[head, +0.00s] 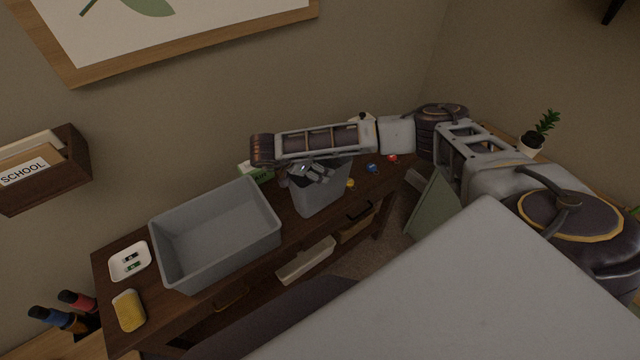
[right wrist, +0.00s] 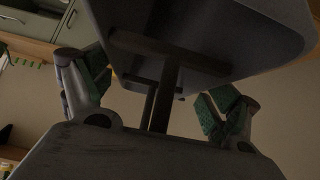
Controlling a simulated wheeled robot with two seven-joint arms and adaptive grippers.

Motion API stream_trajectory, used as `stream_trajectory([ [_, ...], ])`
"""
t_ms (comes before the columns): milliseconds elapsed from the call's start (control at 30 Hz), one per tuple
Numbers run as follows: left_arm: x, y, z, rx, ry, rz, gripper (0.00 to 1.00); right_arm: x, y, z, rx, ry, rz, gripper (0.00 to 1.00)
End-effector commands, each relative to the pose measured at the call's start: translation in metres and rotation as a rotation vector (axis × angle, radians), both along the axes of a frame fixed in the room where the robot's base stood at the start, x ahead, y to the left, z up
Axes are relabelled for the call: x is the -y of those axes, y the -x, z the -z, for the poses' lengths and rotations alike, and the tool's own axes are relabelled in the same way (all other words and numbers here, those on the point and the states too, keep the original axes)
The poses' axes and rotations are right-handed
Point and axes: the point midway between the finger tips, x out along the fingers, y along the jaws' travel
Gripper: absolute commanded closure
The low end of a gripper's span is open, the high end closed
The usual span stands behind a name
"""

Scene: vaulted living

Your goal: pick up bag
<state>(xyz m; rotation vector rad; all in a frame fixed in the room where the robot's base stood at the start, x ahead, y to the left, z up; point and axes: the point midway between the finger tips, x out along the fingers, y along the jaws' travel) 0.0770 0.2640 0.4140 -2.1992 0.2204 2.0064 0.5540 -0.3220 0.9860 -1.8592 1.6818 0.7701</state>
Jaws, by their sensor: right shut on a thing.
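The grey bag (head: 318,194) is upright at the middle of the dark wooden table, near its front edge. I cannot tell whether its base touches the tabletop. My right gripper (head: 312,172) is at the top of the bag, shut on it. In the right wrist view, the right gripper (right wrist: 160,98) has its green-padded fingers on either side of dark strap-like parts, with the bag's grey body (right wrist: 210,28) beyond. The exact contact is hard to make out in the dim light. My left gripper is not in view.
A grey open bin (head: 215,232) stands left of the bag. A white dish (head: 130,262) and a yellow sponge (head: 128,310) lie at the table's left end. Small red (head: 392,158), blue (head: 372,167) and yellow (head: 350,183) items lie right of the bag. The wall is close behind.

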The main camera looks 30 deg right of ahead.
Motion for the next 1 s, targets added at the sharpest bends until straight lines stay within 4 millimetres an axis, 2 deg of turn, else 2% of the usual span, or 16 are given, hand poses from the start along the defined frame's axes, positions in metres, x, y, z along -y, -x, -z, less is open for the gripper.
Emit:
stream_trajectory([
  [467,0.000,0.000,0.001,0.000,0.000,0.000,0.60,0.000,-0.001,-0.006,0.002,0.001,0.001,0.58],
  [700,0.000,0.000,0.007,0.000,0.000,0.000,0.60,0.001,-0.001,-0.027,0.003,0.001,0.000,0.58],
  [1000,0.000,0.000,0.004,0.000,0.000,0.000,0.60,0.000,-0.001,-0.058,0.004,0.001,-0.001,0.58],
])
